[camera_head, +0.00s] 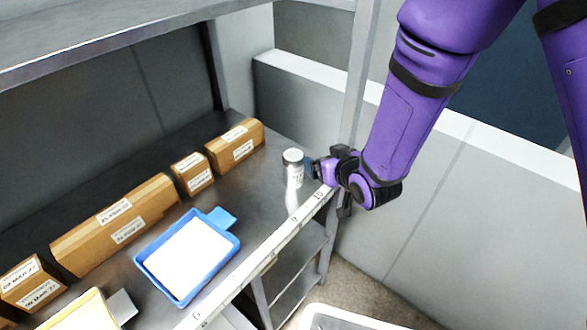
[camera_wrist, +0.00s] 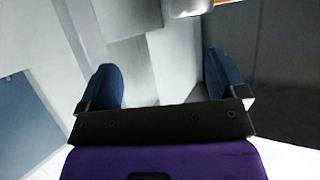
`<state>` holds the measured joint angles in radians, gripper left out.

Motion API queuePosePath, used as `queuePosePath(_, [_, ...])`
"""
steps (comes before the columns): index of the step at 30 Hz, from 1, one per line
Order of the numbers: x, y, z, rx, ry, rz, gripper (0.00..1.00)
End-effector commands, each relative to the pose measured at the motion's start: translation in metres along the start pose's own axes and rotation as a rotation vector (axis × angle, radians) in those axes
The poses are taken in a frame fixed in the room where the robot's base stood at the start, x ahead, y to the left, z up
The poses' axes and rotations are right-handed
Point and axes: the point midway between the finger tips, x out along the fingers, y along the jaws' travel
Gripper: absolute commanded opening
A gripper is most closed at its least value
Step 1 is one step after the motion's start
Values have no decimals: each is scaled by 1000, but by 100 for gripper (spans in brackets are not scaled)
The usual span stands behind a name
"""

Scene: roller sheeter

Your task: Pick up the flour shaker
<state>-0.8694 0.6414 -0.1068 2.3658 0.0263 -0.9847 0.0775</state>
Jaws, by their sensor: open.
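The flour shaker (camera_head: 293,169) is a small pale metal cylinder with a light top. It stands upright on the metal shelf, near the right end and close to the numbered front edge. My gripper (camera_head: 312,168) is just to the right of it in the head view, at about its height. In the wrist view, the two blue fingertips (camera_wrist: 160,86) are wide apart with nothing between them. A pale rounded thing at the top edge of that view, beyond the fingers, looks like the shaker (camera_wrist: 188,8), mostly cut off.
A blue tray (camera_head: 157,267) with a white sheet lies left of the shaker. Several labelled cardboard boxes (camera_head: 235,146) line the back of the shelf (camera_head: 262,190). A shelf post (camera_head: 357,75) rises close behind my gripper. A pale bin (camera_head: 345,318) is below in front.

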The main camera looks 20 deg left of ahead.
Motion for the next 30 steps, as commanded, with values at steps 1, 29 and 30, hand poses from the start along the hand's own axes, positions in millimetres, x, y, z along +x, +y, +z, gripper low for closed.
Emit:
queuePosePath(1, [5,-10,11,-12,9,-17,91])
queuePosePath(29, [90,-41,28,-36,54,-57,91])
queuePosePath(30, [96,-42,28,-37,54,-57,91])
